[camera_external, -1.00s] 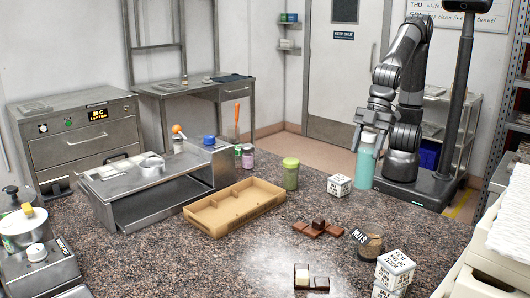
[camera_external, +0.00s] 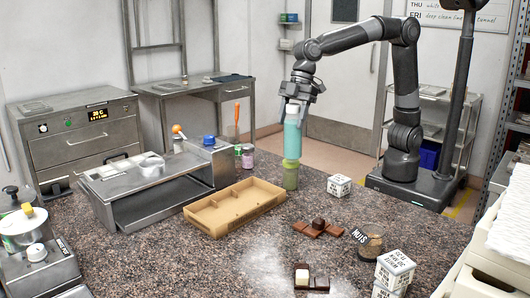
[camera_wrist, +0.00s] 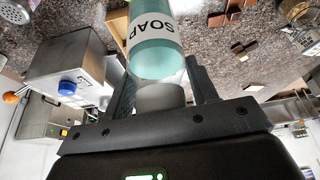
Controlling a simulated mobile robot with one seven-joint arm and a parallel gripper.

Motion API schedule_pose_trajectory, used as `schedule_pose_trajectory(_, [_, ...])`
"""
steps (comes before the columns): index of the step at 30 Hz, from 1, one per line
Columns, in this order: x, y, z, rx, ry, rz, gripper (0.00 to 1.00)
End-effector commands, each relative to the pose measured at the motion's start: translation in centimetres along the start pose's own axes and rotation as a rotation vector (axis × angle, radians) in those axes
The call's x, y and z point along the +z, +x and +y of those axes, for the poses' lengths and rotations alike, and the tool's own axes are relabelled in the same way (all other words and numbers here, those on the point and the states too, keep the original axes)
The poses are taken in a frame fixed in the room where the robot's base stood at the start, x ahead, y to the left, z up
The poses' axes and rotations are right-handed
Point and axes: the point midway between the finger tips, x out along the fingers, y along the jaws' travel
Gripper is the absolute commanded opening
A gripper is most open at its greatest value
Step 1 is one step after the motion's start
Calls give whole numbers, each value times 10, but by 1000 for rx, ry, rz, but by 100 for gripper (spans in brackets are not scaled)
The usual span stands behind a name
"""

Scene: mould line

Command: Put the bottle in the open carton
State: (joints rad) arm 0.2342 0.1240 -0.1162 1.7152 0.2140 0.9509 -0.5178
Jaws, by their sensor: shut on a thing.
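A teal bottle (camera_external: 293,135) with a white cap hangs upright in my gripper (camera_external: 294,97), raised above the worktop. My gripper is shut on its upper end. In the wrist view the bottle (camera_wrist: 156,52) carries a white label reading SOAP, and my gripper's fingers (camera_wrist: 160,92) stand on either side of its cap. The open carton (camera_external: 212,225) is a shallow tan tray with dividers on the worktop, to the left of and nearer than the bottle. Its visible compartments look empty.
A green jar (camera_external: 289,177) stands behind the carton, beneath the bottle in the picture. A steel machine (camera_external: 160,180) stands left of the carton. A white lettered box (camera_external: 339,185), chocolate pieces (camera_external: 318,228) and a nuts jar (camera_external: 369,241) lie to the right.

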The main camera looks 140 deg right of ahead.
Motion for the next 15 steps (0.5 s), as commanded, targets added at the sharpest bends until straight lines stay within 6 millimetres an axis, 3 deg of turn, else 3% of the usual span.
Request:
schedule_pose_trajectory(1, [-5,3,22,-1,-1,2,3])
schedule_pose_trajectory(6, [-14,10,70,-15,-30,16,3])
schedule_pose_trajectory(11, [-17,12,92,-22,-49,26,3])
schedule_pose_trajectory(15, [-24,26,86,-26,-57,26,3])
